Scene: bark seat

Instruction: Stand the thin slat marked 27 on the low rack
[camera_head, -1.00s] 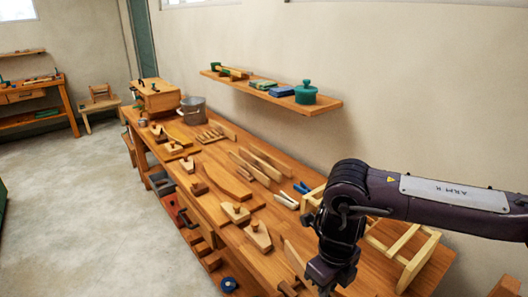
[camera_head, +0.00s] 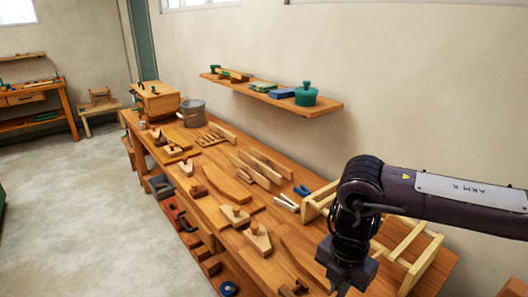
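The low rack is probably the pale wooden frame (camera_head: 411,243) with rails at the right end of the bench, partly hidden behind my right arm. My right gripper (camera_head: 343,287) points down over the bench in front of the frame, at the bottom of the picture. Its fingertips are too dark and small to show whether they are open or hold anything. A thin wooden piece (camera_head: 302,262) lies just left of it. No number 27 can be read, so I cannot tell which slat is marked. My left gripper is out of view.
A wall shelf (camera_head: 322,106) with a green pot (camera_head: 306,93) hangs above. The floor at left is clear.

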